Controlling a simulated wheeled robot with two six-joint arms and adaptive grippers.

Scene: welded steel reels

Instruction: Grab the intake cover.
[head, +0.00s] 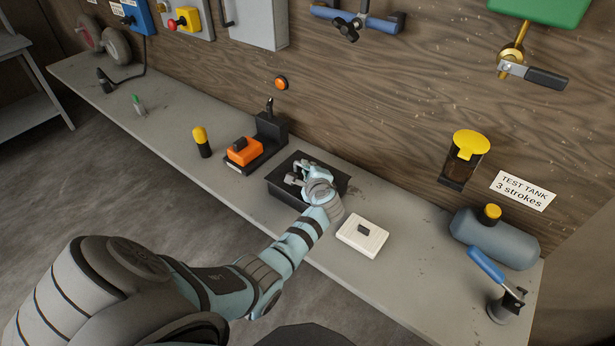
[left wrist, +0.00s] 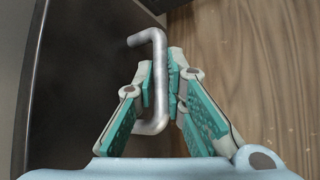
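The intake cover (head: 328,176) appears to be the dark square top of the black box on the bench. In the left wrist view it is the dark flat panel (left wrist: 80,80) with a bent metal U-shaped handle (left wrist: 158,90). My left gripper (head: 297,177) is over the box, its fingers (left wrist: 160,75) one on each side of the handle and closed against it. The cover looks seated on the box. The gripper hides part of the cover in the head view. My right gripper is not in view.
An orange block (head: 244,151) in a black stand and a yellow-capped bottle (head: 202,142) are to the left. A grey tank (head: 494,240) and a blue-handled lever (head: 488,266) stand right. The wooden wall rises behind.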

